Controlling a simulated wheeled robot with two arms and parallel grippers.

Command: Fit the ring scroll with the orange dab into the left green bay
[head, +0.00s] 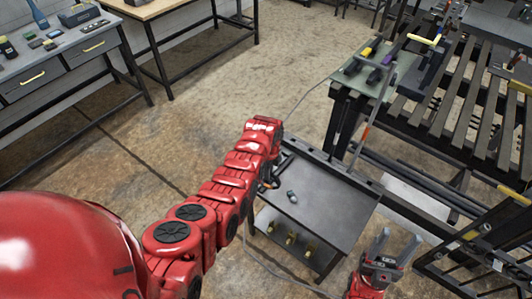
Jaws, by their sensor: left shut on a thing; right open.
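My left arm reaches from the lower left to the dark work surface (325,205), and its wrist hides most of my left gripper (270,182). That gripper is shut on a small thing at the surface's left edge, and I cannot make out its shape. A small grey-dark piece (292,196) shows just right of it; I cannot tell whether it is held or lying there. My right gripper (391,246) is open and empty, fingers up, off the surface's lower right. I cannot make out an orange-dabbed ring scroll or the left green bay.
A slatted metal table (450,105) stands at the upper right, with a green mat (383,72) bearing tools. A thin grey rod (357,152) with an orange mark stands behind the work surface. A grey bench (60,68) stands at upper left. Floor between is clear.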

